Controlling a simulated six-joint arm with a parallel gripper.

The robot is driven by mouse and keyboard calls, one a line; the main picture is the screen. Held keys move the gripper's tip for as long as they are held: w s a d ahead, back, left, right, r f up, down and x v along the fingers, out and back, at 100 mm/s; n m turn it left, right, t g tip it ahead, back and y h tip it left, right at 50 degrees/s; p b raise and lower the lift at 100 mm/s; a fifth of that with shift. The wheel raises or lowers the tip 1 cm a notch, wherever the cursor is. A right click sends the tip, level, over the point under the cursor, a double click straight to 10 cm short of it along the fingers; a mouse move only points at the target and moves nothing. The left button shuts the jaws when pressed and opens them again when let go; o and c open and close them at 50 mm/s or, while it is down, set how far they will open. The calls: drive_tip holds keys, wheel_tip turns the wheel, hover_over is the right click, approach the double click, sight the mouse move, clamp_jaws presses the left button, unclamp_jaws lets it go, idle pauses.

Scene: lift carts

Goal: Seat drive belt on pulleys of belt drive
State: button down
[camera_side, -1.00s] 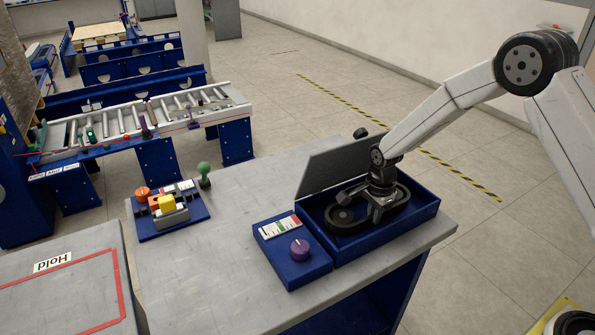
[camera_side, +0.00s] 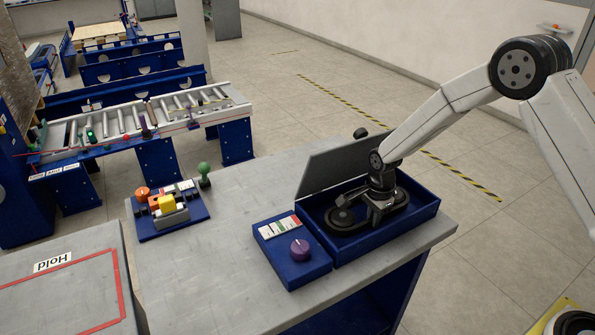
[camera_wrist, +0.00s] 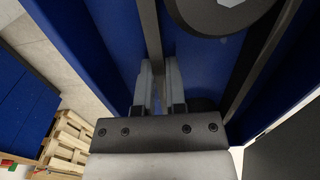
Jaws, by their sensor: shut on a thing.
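The belt drive is a blue open-top box (camera_side: 398,229) with a raised grey lid (camera_side: 345,165) at its back. A dark pulley (camera_side: 343,216) shows at the box's left end, and part of a round pulley shows in the wrist view (camera_wrist: 215,18). The dark drive belt (camera_side: 396,213) forms a long loop in the box; one strand (camera_wrist: 150,35) runs down between my fingers in the wrist view. My gripper (camera_side: 376,218) points down into the box and is shut on that strand. The far pulley is mostly hidden by my gripper; I cannot tell how the belt sits there.
A blue control box with a purple knob (camera_side: 299,250) stands left of the drive. The box walls and raised lid are close to my gripper.

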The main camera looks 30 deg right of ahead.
drive_tip(key=c, duration=0.6)
unclamp_jaws()
drive_tip(key=shift+r, duration=0.1)
drive_tip(key=shift+r, duration=3.8)
drive_tip(key=shift+s, duration=0.1)
